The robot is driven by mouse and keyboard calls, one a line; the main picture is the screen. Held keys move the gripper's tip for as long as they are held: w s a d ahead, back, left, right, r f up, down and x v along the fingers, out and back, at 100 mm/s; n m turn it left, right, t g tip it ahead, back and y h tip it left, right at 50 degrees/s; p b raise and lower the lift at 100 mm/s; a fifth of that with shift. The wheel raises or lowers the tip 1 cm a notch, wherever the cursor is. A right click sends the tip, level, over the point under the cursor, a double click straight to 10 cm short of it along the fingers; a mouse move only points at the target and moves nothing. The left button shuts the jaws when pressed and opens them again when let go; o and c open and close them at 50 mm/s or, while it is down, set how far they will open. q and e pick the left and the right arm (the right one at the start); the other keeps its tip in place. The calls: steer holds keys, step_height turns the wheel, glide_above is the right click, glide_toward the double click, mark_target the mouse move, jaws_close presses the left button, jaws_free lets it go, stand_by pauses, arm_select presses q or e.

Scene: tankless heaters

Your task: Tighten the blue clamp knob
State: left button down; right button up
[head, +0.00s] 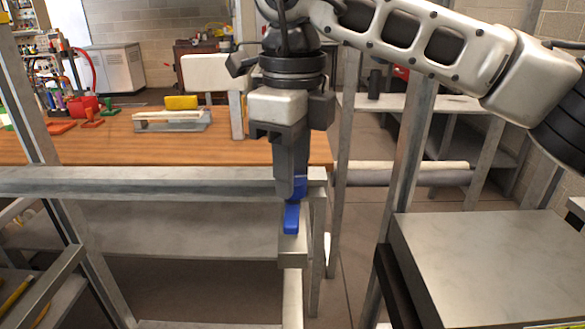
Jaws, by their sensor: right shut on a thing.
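The blue clamp knob (291,217) shows in the middle of the head view, at the front right corner of the metal frame, just above a grey metal block (292,250). My right gripper (291,188) points down from above and is shut on the upper part of the knob. Its fingers hide part of the knob, and the lower blue end shows below them. My left gripper is not in view.
A wooden workbench (60,150) with tools stands behind the metal frame. A grey metal surface (490,265) is at the right front. Metal posts (405,160) stand right of the gripper. Bare floor shows between them.

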steer(key=shift+m, duration=0.5)
steer(key=o, duration=1)
arm_select(q)
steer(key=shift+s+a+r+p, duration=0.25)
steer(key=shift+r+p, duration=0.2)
steer(key=shift+p, duration=1.1)
arm_select(e)
steer(key=shift+r, duration=8.05)
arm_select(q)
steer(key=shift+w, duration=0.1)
